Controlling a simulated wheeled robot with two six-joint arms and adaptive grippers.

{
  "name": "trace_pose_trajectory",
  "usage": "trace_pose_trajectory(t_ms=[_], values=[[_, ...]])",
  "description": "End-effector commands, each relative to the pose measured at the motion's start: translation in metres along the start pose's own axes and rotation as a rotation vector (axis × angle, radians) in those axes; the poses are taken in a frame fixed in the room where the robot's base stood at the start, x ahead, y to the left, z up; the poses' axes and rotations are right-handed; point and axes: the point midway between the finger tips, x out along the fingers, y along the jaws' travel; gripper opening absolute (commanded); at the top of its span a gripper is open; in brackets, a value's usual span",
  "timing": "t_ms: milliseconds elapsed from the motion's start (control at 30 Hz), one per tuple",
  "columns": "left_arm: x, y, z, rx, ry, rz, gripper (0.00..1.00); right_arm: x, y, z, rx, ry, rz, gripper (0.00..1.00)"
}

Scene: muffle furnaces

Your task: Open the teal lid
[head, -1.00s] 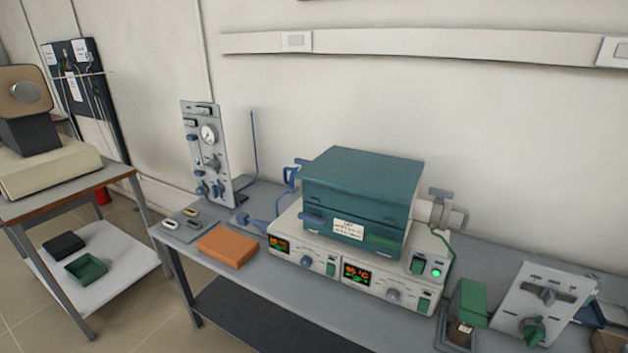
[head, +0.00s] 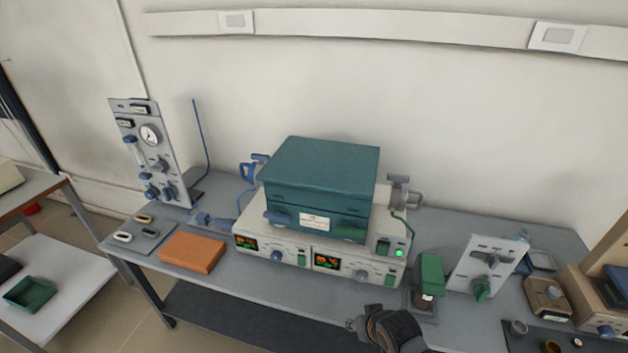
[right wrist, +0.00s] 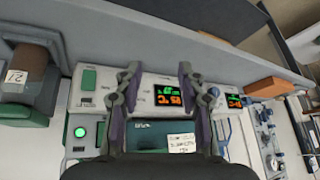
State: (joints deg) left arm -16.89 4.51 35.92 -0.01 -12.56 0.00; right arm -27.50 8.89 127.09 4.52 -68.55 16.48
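The teal lid (head: 322,168) is the upper part of a teal box furnace on a cream control base (head: 300,258) in the head view. It looks shut. A white label (head: 314,222) sits on the teal front between a blue handle (head: 280,218) at left and a green part at right. My right gripper shows at the bottom of the head view, in front of the bench. In the right wrist view my right gripper (right wrist: 157,78) is open and empty, its fingers over the base's displays, with the teal front (right wrist: 150,135) partly hidden by the gripper. My left gripper is not visible.
An orange block (head: 192,252) lies left of the base. A gauge panel (head: 150,150) stands at the back left. A green-topped device (head: 430,275) and a grey panel with a green knob (head: 488,268) stand at right.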

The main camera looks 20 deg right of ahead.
Motion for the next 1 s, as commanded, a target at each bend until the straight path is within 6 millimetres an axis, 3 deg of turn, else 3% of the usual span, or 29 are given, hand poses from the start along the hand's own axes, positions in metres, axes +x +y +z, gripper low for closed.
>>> trace_pose_trajectory(t_ms=[33,200,400,500,667,833,1000], values=[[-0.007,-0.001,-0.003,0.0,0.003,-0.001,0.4,-0.017,-0.011,-0.036,0.095,0.092,-0.05,0.4],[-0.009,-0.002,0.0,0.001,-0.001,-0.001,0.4,-0.048,-0.045,-0.137,0.514,0.363,-0.328,0.4],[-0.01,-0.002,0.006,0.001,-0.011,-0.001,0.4,-0.089,-0.061,-0.232,0.974,0.53,-0.757,0.4],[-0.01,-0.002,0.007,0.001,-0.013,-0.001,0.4,-0.105,-0.061,-0.256,1.105,0.55,-0.907,0.4],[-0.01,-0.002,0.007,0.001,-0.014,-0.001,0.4,-0.112,-0.06,-0.265,1.161,0.553,-0.974,0.4],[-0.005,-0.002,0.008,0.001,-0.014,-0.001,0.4,-0.103,-0.064,-0.276,1.164,0.556,-0.972,0.4],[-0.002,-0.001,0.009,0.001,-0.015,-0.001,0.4,-0.087,-0.077,-0.305,1.163,0.554,-0.974,0.4]])
